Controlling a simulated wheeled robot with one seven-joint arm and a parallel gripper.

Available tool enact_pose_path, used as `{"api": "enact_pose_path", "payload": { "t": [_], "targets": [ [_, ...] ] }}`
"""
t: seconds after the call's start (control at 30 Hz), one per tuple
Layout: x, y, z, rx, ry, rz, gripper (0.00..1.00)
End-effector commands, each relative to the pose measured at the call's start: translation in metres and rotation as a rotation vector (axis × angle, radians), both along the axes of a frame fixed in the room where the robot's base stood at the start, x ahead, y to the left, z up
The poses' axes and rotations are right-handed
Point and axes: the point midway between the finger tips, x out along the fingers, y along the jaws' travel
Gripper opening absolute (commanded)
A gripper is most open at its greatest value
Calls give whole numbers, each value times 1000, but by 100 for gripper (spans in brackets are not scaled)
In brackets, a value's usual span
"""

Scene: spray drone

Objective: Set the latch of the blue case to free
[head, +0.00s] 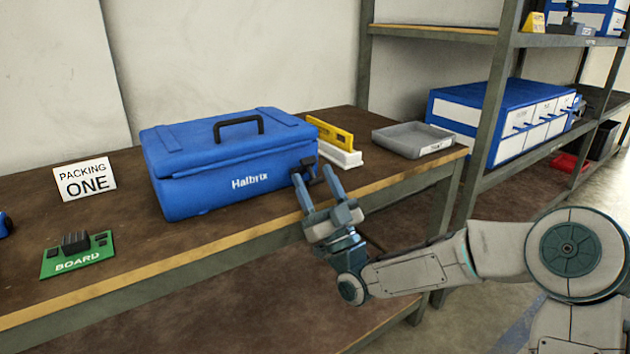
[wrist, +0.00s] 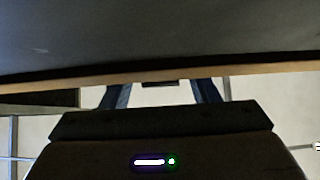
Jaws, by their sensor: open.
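The blue case (head: 225,165) marked "Halbrix" stands closed on the brown workbench, with a black handle (head: 238,127) on its lid. A small dark part, which looks like the latch (head: 307,166), sits at the right end of the case; its setting is too small to tell. My gripper (head: 314,184) is open at the case's right front corner, its fingers pointing up toward the dark part. Whether a finger touches it I cannot tell. In the wrist view the two fingers (wrist: 162,90) stand apart with nothing clearly held between them.
A grey tray (head: 412,139) is at the bench's right end. A "PACKING ONE" sign (head: 85,180) and a green board (head: 77,255) are at left. A metal shelf (head: 487,100) stands at right.

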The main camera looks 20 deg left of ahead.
Motion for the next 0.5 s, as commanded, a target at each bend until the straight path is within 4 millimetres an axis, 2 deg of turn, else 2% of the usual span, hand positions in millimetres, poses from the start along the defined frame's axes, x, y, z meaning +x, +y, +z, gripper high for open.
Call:
{"api": "enact_pose_path", "payload": {
  "t": [0.17, 0.5],
  "targets": [
    [-9, -16, -19, -4, 3, -1, 55],
    [-39, -61, -74, -2, 5, 0, 55]
  ]
}}
